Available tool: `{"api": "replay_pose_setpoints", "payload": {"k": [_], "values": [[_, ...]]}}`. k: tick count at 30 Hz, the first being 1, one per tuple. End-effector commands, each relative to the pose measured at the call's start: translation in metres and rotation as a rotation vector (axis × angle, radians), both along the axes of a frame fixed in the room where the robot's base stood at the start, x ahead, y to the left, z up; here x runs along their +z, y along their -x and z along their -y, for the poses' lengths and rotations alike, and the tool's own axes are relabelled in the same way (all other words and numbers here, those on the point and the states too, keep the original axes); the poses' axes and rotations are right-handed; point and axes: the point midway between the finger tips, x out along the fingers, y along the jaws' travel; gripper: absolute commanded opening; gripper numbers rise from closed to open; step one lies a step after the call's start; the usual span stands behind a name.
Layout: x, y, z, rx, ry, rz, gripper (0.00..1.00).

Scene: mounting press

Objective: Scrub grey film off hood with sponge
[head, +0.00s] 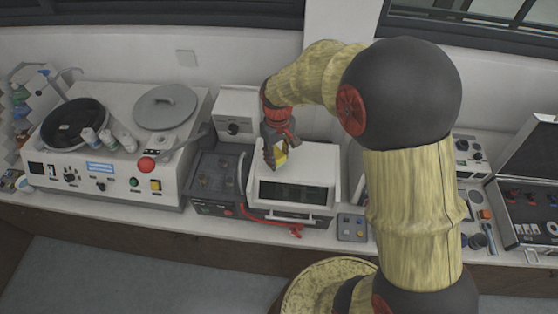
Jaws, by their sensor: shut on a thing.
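The hood (311,160) is the white cover of the press in the middle of the bench, with a dark window in its front. My gripper (277,160) is over the left part of the hood, pointing down. It is shut on the sponge (281,158), a small yellow piece showing between the fingers. Whether the sponge touches the hood I cannot tell. Grey film on the hood is too faint to make out at this size. My arm reaches in from the right and hides what lies right of the hood.
A polishing machine (110,175) with bottles and a round lid stands at the left. A dark control box (215,178) is beside the hood. A small grey button box (351,227) stands near the front edge. An open case (526,205) is at the far right.

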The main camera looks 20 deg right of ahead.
Motion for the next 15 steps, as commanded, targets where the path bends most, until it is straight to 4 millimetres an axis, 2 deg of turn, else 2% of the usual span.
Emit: {"api": "replay_pose_setpoints", "payload": {"k": [15], "values": [[0.047, -0.007, -0.003, -0.002, 0.001, -0.004, 0.02]]}}
